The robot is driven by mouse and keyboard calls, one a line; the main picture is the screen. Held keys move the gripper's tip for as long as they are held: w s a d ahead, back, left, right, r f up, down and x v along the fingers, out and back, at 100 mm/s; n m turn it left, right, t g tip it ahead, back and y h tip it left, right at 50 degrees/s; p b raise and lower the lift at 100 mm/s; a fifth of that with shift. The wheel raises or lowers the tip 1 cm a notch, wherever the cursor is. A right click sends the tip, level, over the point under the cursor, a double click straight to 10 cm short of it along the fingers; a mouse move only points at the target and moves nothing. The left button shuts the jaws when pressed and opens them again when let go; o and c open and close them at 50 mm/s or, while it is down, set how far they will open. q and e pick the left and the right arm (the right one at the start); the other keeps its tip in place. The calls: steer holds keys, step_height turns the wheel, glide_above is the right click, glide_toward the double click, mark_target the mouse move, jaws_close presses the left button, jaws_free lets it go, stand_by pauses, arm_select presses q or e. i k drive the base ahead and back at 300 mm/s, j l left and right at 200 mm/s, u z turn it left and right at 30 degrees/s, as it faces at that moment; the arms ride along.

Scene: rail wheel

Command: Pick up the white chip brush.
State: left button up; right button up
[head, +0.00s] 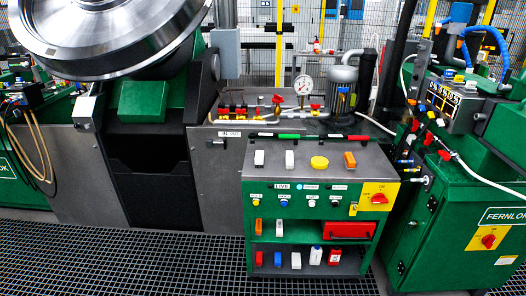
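No thing in the head view can be told for certain as the white chip brush. Slim coloured bars lie along the back edge of the cart top (304,178): a white bar (262,134) at the left, a green bar (289,136) and a red bar (358,137). Two small upright white blocks (259,157) and (289,159) stand on the cart top. They are too small to show bristles. Neither of my grippers is in view.
A yellow round piece (319,162) and an orange block (349,159) share the cart top. Small blocks and bottles (315,256) fill the shelves below. A large metal wheel (110,35) rises at left, a green cabinet (460,230) stands at right. The grated floor in front is clear.

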mark_target(259, 159)
steer(key=i+u, duration=0.4)
steer(key=i+l+u, duration=0.1)
steer(key=i+u, duration=0.25)
steer(key=i+j, duration=0.15)
steer(key=i, duration=0.25)
steer(key=i+j, duration=0.2)
steer(key=i, duration=0.25)
steer(key=i+j+z, duration=0.15)
steer(key=z, duration=0.3)
steer(key=i+j+z, duration=0.2)
steer(key=z, duration=0.3)
steer(key=i+j+z, duration=0.15)
steer(key=z, duration=0.3)
steer(key=j, duration=0.1)
